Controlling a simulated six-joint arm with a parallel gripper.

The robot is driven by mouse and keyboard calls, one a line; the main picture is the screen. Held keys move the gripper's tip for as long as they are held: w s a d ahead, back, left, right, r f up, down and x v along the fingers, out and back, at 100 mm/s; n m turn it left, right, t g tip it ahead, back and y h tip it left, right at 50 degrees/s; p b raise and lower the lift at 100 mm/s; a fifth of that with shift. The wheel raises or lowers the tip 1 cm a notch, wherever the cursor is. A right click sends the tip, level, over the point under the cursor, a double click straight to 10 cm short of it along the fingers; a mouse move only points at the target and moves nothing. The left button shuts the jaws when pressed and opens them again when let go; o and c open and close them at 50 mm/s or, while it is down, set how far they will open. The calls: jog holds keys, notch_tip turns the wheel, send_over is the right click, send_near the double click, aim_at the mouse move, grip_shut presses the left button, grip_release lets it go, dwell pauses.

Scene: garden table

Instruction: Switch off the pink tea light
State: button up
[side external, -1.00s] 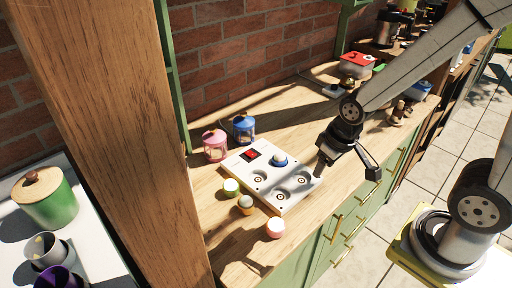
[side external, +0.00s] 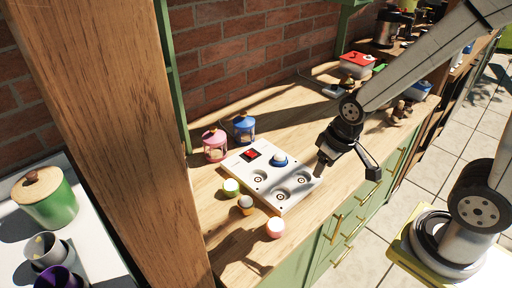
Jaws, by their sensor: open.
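The pink tea light (side external: 275,227) stands on the wooden counter near its front edge, below the white board. Its top looks pale and bright; the picture is too small to show a switch on it. My gripper (side external: 346,164) hangs above the board's right end, up and to the right of the pink tea light and apart from it. Its jaws are spread and nothing is between them.
The white board (side external: 240,168) has round wells, a red-and-black square (side external: 251,154) and a blue tea light (side external: 279,160) on it. A green tea light (side external: 231,187) and an orange one (side external: 245,204) stand beside it. Pink (side external: 215,146) and blue (side external: 244,128) lanterns stand behind.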

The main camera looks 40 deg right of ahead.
aim_at(276, 221)
jog(key=shift+c, duration=0.2)
jog(key=shift+w+a, duration=0.1)
jog(key=shift+a, duration=0.1)
jog(key=c, duration=0.7)
jog(key=w+a+f+n+g, duration=0.1)
jog(key=a, duration=0.2)
jog(key=w+a+f+n, duration=0.1)
jog(key=a+f, duration=0.1)
jog(key=a, duration=0.2)
jog(key=w+a+f+n+g, duration=0.1)
jog(key=a, duration=0.3)
jog(key=shift+w+a+f+g, duration=0.1)
jog(key=shift+a+f+g, duration=0.05)
jog(key=shift+g, duration=0.15)
grip_shut()
jog(key=shift+f, duration=0.2)
jog(key=shift+f, duration=2.7)
